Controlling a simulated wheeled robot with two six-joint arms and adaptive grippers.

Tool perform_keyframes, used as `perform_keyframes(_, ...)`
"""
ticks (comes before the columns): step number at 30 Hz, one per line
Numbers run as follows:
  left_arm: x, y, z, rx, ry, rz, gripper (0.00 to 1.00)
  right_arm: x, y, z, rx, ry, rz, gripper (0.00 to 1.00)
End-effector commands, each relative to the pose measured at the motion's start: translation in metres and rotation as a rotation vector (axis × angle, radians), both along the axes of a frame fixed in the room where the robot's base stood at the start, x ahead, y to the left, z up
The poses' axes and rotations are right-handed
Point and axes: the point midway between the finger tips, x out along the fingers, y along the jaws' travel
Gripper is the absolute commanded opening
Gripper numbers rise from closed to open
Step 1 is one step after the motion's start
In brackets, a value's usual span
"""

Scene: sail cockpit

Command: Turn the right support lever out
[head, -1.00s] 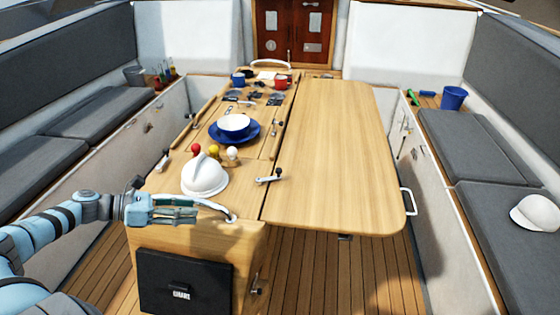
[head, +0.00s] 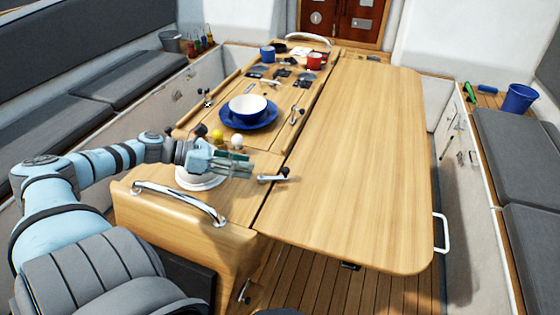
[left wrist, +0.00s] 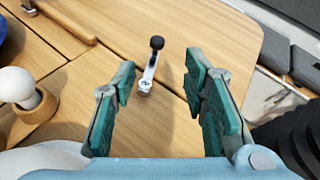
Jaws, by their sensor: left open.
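A small metal lever with a black knob (head: 270,178) lies on the tabletop beside the long seam between the centre section and the right leaf (head: 355,160). My left gripper (head: 250,165) is open, just left of this lever and above the table, apart from it. In the left wrist view the lever (left wrist: 148,76) stands ahead, between the two spread green-padded fingers (left wrist: 160,75), with its knob pointing away. Nothing is between the fingers. My right gripper is not in view.
A white dome (head: 198,180) is mostly hidden behind my left gripper. Yellow and white knobs (head: 236,142) stand just behind it. A blue plate with a bowl (head: 248,108) sits farther back. A chrome rail (head: 180,200) crosses the near end. The right leaf is clear.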

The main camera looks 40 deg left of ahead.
Motion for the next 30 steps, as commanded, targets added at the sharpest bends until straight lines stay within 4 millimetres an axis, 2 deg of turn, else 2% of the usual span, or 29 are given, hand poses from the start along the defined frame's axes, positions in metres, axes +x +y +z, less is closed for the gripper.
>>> perform_keyframes(1, 0.009, -0.008, -0.020, 0.000, -0.007, -0.004, 0.40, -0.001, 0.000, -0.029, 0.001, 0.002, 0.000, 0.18)
perform_keyframes(3, 0.023, -0.019, -0.028, -0.002, -0.010, -0.004, 0.40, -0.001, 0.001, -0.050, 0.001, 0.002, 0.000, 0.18)
perform_keyframes(6, 0.041, -0.035, -0.035, -0.005, -0.014, -0.003, 0.40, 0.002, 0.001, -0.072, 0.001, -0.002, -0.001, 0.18)
perform_keyframes(9, 0.058, -0.049, -0.038, -0.004, -0.016, -0.002, 0.40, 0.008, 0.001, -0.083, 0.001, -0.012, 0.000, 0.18)
perform_keyframes(15, 0.074, -0.063, -0.040, -0.004, -0.008, -0.003, 0.40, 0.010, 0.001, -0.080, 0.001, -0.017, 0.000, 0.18)
perform_keyframes(23, 0.075, -0.063, -0.041, -0.001, -0.003, -0.002, 0.40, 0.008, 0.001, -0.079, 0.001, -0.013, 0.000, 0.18)
perform_keyframes(26, 0.075, -0.063, -0.041, 0.000, -0.003, -0.003, 0.27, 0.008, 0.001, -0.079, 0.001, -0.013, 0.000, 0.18)
perform_keyframes(30, 0.075, -0.063, -0.041, 0.000, -0.003, -0.003, 0.05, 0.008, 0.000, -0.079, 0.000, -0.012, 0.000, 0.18)
